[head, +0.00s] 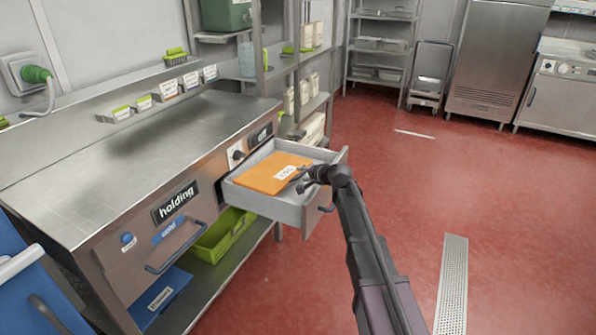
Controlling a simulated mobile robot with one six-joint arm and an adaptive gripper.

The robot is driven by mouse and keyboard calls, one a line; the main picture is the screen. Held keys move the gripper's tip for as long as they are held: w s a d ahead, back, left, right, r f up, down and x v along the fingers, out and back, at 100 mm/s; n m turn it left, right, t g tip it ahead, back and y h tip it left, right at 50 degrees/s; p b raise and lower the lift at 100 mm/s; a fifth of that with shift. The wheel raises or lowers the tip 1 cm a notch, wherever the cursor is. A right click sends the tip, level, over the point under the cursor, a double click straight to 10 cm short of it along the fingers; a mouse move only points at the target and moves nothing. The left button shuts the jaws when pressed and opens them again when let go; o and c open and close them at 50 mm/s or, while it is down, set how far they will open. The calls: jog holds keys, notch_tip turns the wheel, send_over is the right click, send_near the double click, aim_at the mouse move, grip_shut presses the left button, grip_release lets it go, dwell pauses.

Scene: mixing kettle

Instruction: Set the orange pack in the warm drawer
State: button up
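The orange pack (270,173) is a flat slab with a white label. It lies in the open drawer (262,204), under a knob and a dark sign reading "off". My gripper (300,180) is at the pack's right edge, over the drawer. Its fingers are small and dark, and I cannot tell whether they grip the pack or are open. A second drawer (140,262), under the sign "holding" (176,201), is shut and has a blue label and a blue button. I cannot read the word "warm" on either drawer.
The steel counter top (120,165) above the drawers is bare. A green bin (222,235) stands on the shelf below. A blue object (35,285) is at the lower left. Shelving with containers (305,95) stands behind. The red floor (450,190) to the right is clear, with a drain grate.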

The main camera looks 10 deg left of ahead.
jog(key=p+v, duration=0.2)
jog(key=v, duration=0.4)
jog(key=shift+s, duration=0.15)
jog(key=shift+d, duration=0.1)
dwell(0.5)
jog(key=s+d+f+n+g+h, duration=0.2)
jog(key=s+d+f+g+h, duration=0.1)
jog(key=s+d, duration=0.4)
jog(key=s+d+f+n+g+h, duration=0.2)
jog(key=s+d, duration=0.5)
jog(key=s, duration=0.6)
jog(key=s+d+f+n+g+h, duration=0.2)
jog(key=s+d+f+g+h, duration=0.2)
jog(key=s, duration=0.7)
jog(key=d+f, duration=0.1)
jog(key=d, duration=0.1)
jog(key=shift+d, duration=0.4)
